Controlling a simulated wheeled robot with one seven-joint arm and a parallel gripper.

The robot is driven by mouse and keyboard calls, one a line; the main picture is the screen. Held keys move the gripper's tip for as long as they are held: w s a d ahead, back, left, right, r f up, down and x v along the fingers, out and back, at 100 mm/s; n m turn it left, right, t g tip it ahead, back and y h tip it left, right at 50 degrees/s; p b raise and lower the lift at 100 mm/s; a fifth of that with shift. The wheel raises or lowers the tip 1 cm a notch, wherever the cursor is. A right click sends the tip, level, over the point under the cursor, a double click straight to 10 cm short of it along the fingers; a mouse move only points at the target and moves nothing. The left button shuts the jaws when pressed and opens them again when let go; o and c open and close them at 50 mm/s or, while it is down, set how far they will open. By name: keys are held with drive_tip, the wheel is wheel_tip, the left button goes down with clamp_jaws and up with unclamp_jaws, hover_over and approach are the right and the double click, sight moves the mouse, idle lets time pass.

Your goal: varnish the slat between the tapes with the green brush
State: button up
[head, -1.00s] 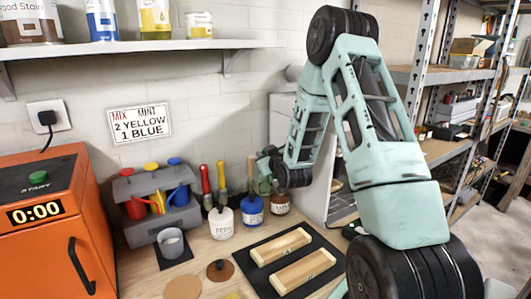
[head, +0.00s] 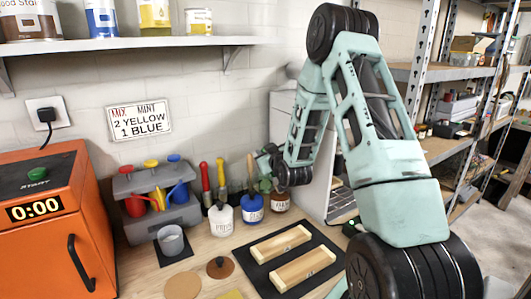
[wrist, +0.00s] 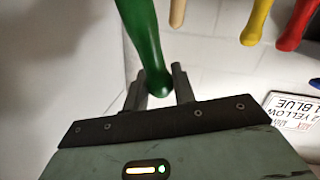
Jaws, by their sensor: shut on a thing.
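My gripper (wrist: 160,92) is shut on the handle of the green brush (wrist: 146,45), which rises between its fingers in the wrist view. In the head view my gripper (head: 268,162) is above the brown jar (head: 280,201) at the back of the bench. The brush's bristles are hidden there. Two pale wooden slats, a rear one (head: 279,244) and a front one (head: 303,269), lie parallel on a black mat (head: 262,279).
A brown lid (head: 220,267) lies left of the mat.

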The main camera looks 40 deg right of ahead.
drive_tip(key=shift+f+b, duration=0.65)
drive_tip(key=shift+b, duration=0.2)
idle(2.1)
drive_tip(key=shift+r+p, duration=1.75)
drive_tip(key=shift+r, duration=1.9)
